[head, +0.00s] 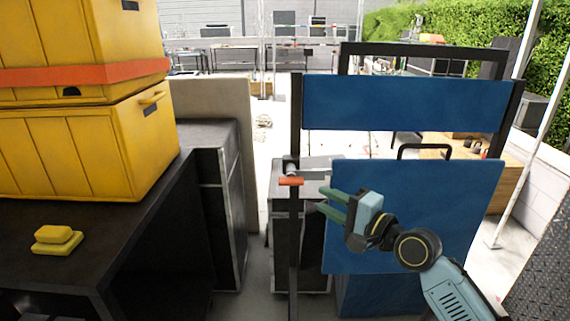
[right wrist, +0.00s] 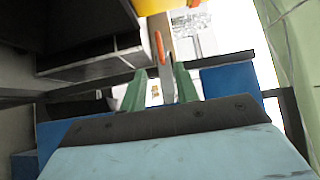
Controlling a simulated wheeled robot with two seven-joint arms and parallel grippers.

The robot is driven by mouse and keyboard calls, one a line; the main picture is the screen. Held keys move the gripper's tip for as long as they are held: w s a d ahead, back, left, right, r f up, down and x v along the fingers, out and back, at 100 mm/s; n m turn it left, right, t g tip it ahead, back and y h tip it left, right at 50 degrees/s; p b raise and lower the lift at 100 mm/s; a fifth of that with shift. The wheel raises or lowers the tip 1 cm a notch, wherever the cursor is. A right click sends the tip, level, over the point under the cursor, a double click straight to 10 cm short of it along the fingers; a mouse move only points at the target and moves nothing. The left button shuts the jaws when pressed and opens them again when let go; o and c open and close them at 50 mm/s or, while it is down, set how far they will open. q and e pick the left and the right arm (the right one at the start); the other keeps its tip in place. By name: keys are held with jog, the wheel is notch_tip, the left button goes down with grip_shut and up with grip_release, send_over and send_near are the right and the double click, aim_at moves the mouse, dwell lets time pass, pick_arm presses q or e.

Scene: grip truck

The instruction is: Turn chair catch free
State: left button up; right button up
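The chair has a blue back panel (head: 405,104), a lower blue panel (head: 450,200) and a black frame. Its catch is an orange piece (head: 291,181) on the left upright of the frame, beside a small silver fitting (head: 291,168). My right gripper (head: 324,201) is open just right of and slightly below the catch, its green fingers pointing left at it. In the right wrist view, the orange catch (right wrist: 160,47) shows beyond the gap between the open fingers (right wrist: 160,78); I see nothing gripped. My left gripper is not in view.
Yellow crates (head: 75,145) with an orange strap (head: 80,74) and a small yellow block (head: 57,239) stand on a black case (head: 30,268) at left. Dark cases (head: 213,190) stand behind. A white pole (head: 520,150) leans at right.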

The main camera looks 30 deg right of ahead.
aim_at(284, 178)
jog(key=p+x, duration=0.1)
jog(key=x, duration=1.2)
jog(key=shift+w+a, duration=0.1)
jog(key=shift+w, duration=0.05)
grip_shut()
